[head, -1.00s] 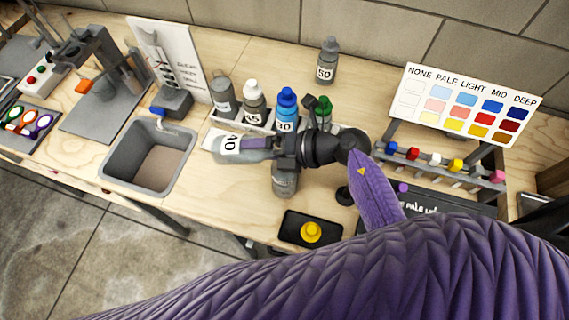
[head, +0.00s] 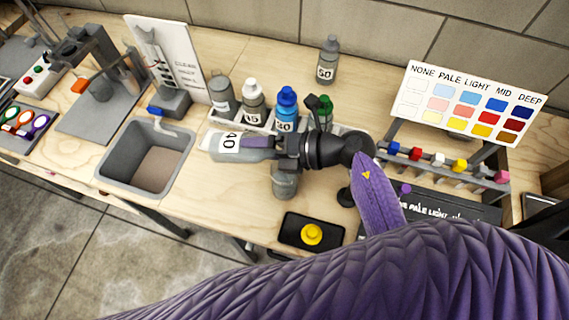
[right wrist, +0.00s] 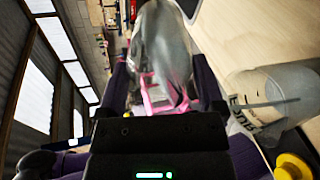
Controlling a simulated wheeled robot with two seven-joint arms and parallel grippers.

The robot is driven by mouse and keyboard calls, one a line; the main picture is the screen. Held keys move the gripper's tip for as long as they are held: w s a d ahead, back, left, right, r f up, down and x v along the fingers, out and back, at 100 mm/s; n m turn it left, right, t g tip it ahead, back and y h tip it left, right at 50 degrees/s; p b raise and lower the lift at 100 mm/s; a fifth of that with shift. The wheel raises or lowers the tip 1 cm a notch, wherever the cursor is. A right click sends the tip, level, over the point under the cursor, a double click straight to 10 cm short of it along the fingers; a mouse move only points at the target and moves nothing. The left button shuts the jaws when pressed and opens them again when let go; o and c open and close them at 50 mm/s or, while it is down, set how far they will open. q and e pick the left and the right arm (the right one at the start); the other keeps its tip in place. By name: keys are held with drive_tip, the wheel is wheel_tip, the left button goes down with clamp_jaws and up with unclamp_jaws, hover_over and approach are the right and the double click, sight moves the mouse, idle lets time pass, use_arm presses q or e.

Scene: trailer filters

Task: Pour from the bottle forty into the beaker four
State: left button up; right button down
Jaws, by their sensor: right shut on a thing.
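The bottle forty (head: 258,147), grey with a white "40" label, lies nearly level in my right gripper (head: 285,150). The gripper is shut on it. In the right wrist view the bottle (right wrist: 163,50) shows as a clear grey body between the fingers. A clear grey vessel, apparently the beaker four (head: 285,185), stands on the table just below the gripper and is partly hidden by it. It also shows in the right wrist view (right wrist: 285,95), with dark lettering only partly readable. I see no stream of liquid. My left gripper is not in view.
Behind the held bottle, a rack holds a grey bottle (head: 222,95), a white-capped bottle (head: 253,100) and a blue bottle (head: 286,105). A bottle "50" (head: 327,62) stands behind. A sink (head: 147,155) is left, a yellow button (head: 311,234) in front, a colour chart (head: 470,100) right.

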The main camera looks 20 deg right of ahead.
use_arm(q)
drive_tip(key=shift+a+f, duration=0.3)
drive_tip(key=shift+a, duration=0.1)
use_arm(e)
drive_tip(key=shift+d, duration=0.1)
use_arm(q)
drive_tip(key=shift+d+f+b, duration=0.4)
drive_tip(key=shift+b, duration=0.25)
use_arm(e)
drive_tip(key=shift+s+d+r+t+y, duration=0.15)
drive_tip(key=shift+t+y, duration=0.15)
drive_tip(key=shift+y, duration=0.2)
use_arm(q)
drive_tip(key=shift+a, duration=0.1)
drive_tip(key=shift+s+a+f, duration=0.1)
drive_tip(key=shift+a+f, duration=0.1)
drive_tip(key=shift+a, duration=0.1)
use_arm(e)
drive_tip(key=shift+d, duration=0.1)
use_arm(q)
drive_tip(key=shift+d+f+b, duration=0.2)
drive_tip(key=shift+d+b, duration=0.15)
drive_tip(key=shift+b, duration=0.05)
use_arm(e)
drive_tip(key=shift+s+r+y, duration=0.1)
drive_tip(key=shift+r+y, duration=0.1)
drive_tip(key=shift+y, duration=0.1)
